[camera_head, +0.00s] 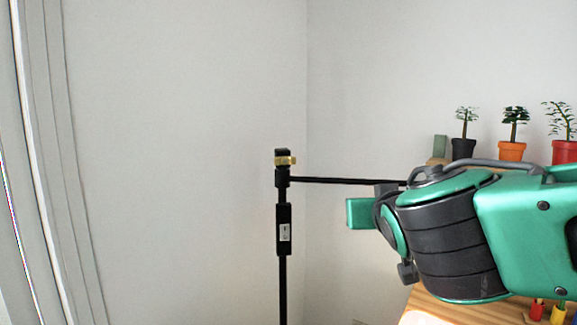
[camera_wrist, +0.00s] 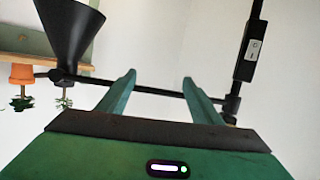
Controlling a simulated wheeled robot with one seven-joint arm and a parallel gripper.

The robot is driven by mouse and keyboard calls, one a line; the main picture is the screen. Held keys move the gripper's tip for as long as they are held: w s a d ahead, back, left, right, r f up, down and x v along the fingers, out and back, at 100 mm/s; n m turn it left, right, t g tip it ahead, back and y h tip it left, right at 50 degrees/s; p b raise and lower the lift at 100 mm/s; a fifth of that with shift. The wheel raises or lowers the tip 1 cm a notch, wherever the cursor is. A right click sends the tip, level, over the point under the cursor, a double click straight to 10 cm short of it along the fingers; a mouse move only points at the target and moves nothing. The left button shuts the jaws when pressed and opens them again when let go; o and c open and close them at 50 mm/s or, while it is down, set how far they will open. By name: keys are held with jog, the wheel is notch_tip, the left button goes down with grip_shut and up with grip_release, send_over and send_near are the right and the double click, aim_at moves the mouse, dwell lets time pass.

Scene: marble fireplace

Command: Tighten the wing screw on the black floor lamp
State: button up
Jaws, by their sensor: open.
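The black floor lamp (camera_head: 284,270) stands upright at the middle of the head view, with a small switch box on its pole. A brass wing screw (camera_head: 287,160) sits at the joint on top, where a thin black arm runs right behind my arm. The wrist view is upside down. It shows the lamp's crossbar (camera_wrist: 158,90), its black cone shade (camera_wrist: 70,30) and the joint at right, with the brass screw (camera_wrist: 230,119) mostly hidden behind my gripper body. My gripper (camera_wrist: 158,78) is open and empty, its green fingers overlapping the crossbar in the picture, left of the joint.
A wooden surface (camera_head: 440,305) lies at the lower right under my arm. Potted plants in black, orange (camera_head: 512,151) and red pots stand on the right behind my arm. Plain pale walls are behind the lamp. The space left of the lamp is clear.

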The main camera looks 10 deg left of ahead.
aim_at(286, 161)
jog(key=s+a+r+n+t+y, duration=0.1)
jog(key=s+a+r+y, duration=0.25)
jog(key=a, duration=0.45)
jog(key=s+a+r+n+t+y, duration=0.1)
jog(key=s+a+r+t+y, duration=0.1)
jog(key=a+r, duration=0.4)
jog(key=shift+h, duration=0.25)
jog(key=x, duration=0.3)
jog(key=f+x, duration=0.1)
jog(key=x, duration=0.3)
jog(key=a+f+x, duration=0.1)
jog(key=x, duration=0.3)
jog(key=shift+s, duration=0.1)
jog(key=c, duration=1.1)
